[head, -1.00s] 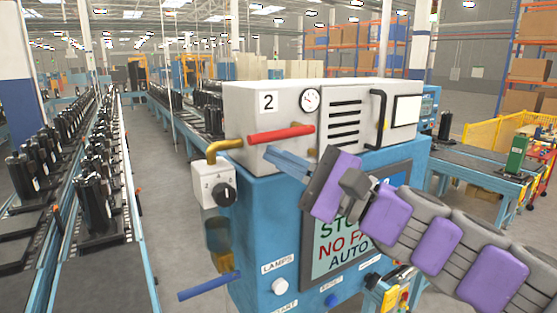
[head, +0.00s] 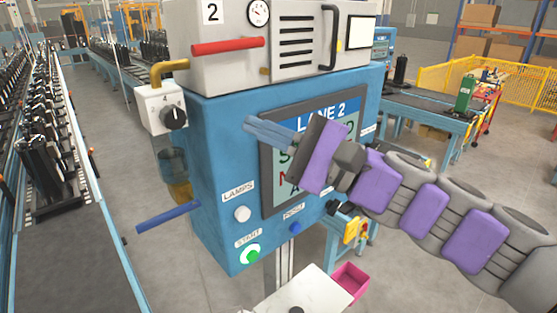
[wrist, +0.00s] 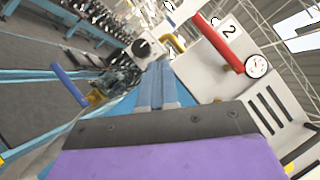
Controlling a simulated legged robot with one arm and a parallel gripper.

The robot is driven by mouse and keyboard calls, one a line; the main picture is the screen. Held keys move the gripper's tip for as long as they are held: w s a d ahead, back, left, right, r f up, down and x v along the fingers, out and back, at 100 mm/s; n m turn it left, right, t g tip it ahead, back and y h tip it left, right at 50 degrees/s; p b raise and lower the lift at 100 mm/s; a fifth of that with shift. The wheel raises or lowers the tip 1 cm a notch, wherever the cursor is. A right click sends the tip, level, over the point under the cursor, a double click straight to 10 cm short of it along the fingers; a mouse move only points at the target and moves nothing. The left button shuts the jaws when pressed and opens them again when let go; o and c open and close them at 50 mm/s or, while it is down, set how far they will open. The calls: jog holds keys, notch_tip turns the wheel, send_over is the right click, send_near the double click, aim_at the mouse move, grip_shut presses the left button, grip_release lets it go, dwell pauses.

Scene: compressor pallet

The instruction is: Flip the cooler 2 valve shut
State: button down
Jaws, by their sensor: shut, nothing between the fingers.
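The grey-white cooler box marked 2 (head: 300,82) sits on top of a blue cabinet (head: 215,130). A red lever (head: 228,46) lies nearly level across the cooler's front, beside a brass elbow pipe (head: 170,72). The red lever also shows in the wrist view (wrist: 218,43). A blue lever (head: 168,217) sticks out lower left, below a cloudy bowl. My gripper (head: 247,123) is shut and empty, its blue fingers together in front of the cabinet's upper face. It is below the red lever and apart from it. In the wrist view its fingers (wrist: 156,80) point toward the black knob.
A white box with a black knob (head: 174,117) hangs left of the cabinet. A lit screen (head: 330,118) is behind my gripper, with a green start button (head: 251,254) lower down. A pink bin (head: 348,284) stands low right. Floor is open between the cabinet and the left conveyor.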

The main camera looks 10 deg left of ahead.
jog(key=shift+s+d+f+b, duration=0.7)
jog(key=shift+s+d+f, duration=0.3)
jog(key=shift+f, duration=0.2)
jog(key=shift+d, duration=0.1)
jog(key=s+f+n+g+h+b, duration=0.2)
jog(key=s+f+n+h+b, duration=0.3)
jog(key=f, duration=1.1)
jog(key=s+f+n+g+h+b, duration=0.15)
jog(key=s+f+h+b, duration=0.4)
jog(key=f, duration=1.15)
jog(key=s+d+f+h+b, duration=0.3)
jog(key=s+d+f+h, duration=0.1)
jog(key=d+f, duration=0.6)
jog(key=s+d+f+g+h+b, duration=0.1)
jog(key=s+d+f+h+b, duration=0.3)
jog(key=d+f, duration=0.6)
jog(key=s+d+h, duration=0.1)
jog(key=d+h, duration=0.1)
jog(key=shift+f+h, duration=0.15)
jog(key=shift+h, duration=0.2)
